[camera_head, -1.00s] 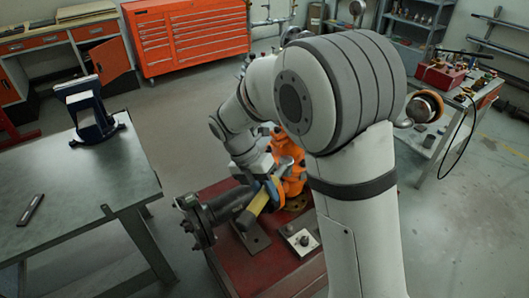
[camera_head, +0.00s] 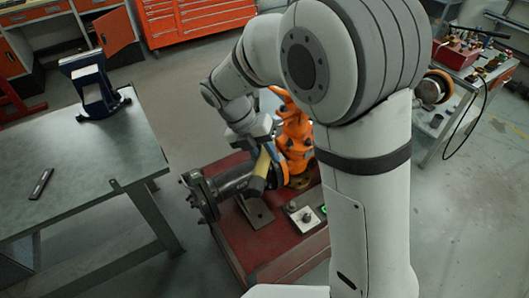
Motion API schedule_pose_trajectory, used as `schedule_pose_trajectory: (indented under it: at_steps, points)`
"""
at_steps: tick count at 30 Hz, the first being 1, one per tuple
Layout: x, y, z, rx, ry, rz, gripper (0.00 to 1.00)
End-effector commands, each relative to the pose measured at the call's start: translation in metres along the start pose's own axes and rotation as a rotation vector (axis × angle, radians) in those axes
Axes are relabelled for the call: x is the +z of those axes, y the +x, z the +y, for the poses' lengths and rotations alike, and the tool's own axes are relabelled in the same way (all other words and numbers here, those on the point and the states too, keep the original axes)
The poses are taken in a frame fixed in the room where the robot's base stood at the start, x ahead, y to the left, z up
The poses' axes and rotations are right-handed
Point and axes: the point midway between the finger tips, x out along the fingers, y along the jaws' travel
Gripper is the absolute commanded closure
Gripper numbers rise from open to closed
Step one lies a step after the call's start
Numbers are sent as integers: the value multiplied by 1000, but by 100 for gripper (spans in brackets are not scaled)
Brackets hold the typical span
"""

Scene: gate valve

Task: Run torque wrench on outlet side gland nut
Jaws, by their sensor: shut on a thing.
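The orange gate valve (camera_head: 295,145) stands on a red bench (camera_head: 275,240), with a dark flanged pipe (camera_head: 205,192) running out to its left. My gripper (camera_head: 264,150) is at the left side of the valve, above the pipe. It is shut on a tool with a yellow and dark body (camera_head: 260,174), which appears to be the torque wrench. The tool is tilted and overlaps the pipe in this view. The gland nut cannot be made out, and I cannot tell whether the tool touches it. My arm hides part of the valve's right side.
A pale plate with a dark knob (camera_head: 304,217) sits on the red bench, with a green light beside it. A grey table (camera_head: 90,165) with a blue vise (camera_head: 93,85) stands at left. A cart (camera_head: 440,110) stands at right. Open floor lies between.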

Motion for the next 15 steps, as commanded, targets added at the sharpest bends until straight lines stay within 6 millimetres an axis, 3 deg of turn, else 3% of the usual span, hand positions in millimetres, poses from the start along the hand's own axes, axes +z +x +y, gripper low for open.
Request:
schedule_pose_trajectory:
  at_steps: [15]
  points:
    - [32,-2,0,0,1,-2,100]
